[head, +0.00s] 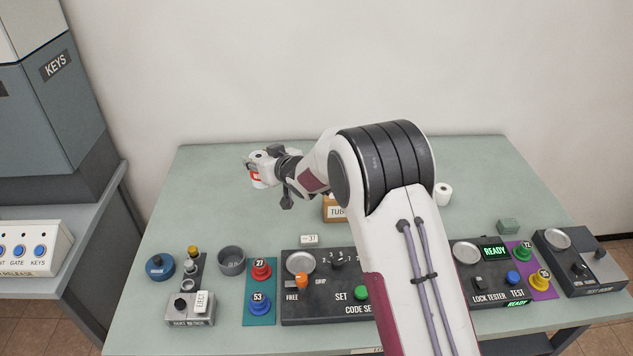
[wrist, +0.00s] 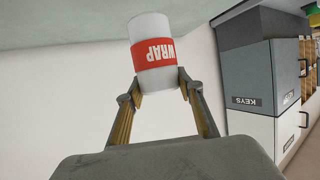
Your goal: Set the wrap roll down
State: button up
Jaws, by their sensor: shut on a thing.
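The wrap roll (wrist: 152,45) is white with a red band marked "WRAP". My gripper (wrist: 158,88) is shut on it in the wrist view, one finger on each side of its lower end. In the head view the wrap roll (head: 258,163) shows at the far left of my arm, with my gripper (head: 270,172) around it. It appears over the left rear part of the grey-green table (head: 205,200). I cannot tell whether the roll touches the table top.
My arm hides the table's middle. A box marked "TUB" (head: 335,211) and a white roll (head: 443,193) stand behind the consoles. A grey cup (head: 231,260), a blue round piece (head: 159,266) and a code setter panel (head: 318,306) line the front. The left rear looks clear.

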jog(key=shift+r, duration=0.1)
notch_tip(320, 180, up, 11)
jog(key=s+d, duration=0.3)
jog(key=d, duration=1.9)
jog(key=s+d, duration=1.1)
jog(key=d, duration=0.5)
notch_tip(320, 180, down, 11)
jog(key=shift+m+h, duration=0.3)
notch_tip(320, 180, down, 6)
jog(key=shift+t, duration=0.3)
jog(key=shift+f, duration=0.2)
